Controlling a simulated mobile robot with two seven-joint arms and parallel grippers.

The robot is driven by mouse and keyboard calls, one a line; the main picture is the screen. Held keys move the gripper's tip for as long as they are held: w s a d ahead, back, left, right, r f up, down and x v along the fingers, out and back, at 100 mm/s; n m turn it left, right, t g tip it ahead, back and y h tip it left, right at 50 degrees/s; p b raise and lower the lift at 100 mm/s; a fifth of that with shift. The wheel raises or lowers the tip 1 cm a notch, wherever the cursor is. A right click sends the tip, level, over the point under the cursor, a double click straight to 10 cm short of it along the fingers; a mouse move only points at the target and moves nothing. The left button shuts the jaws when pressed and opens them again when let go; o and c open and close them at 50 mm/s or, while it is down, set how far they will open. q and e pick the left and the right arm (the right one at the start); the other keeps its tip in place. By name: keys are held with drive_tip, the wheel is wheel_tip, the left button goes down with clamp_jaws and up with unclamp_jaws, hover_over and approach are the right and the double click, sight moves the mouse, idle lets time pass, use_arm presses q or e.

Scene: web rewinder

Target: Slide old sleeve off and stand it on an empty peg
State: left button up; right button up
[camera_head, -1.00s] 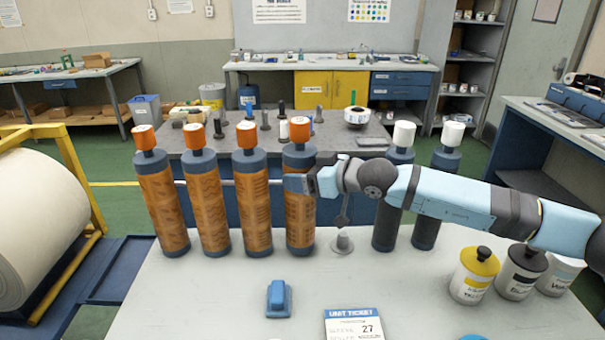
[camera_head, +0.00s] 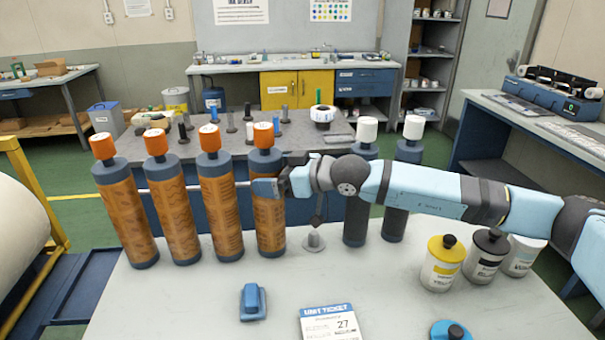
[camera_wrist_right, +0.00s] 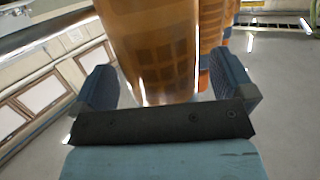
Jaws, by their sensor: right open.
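Several tall rollers with orange caps and brown patterned sleeves stand in a row at the left of the head view. My right gripper (camera_head: 265,188) is at the rightmost brown sleeve (camera_head: 269,222), about its upper half. In the right wrist view, its two blue fingers stand open on either side of a brown sleeve (camera_wrist_right: 155,45), with gaps visible. Two dark grey rollers with white caps (camera_head: 367,129) stand to the right, partly behind my right arm. A short grey post on a round base (camera_head: 314,241) stands empty on the near table. My left gripper is not in view.
The near table (camera_head: 200,300) holds a blue block (camera_head: 253,302), a unit ticket (camera_head: 329,323), a blue disc (camera_head: 451,331) and three labelled cans (camera_head: 440,264) at right. A bench behind the rollers carries several small pegs, some blue, some dark (camera_head: 234,122).

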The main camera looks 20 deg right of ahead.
drive_tip(key=v, duration=1.2)
drive_tip(key=shift+s+d, duration=0.15)
drive_tip(key=shift+s, duration=0.05)
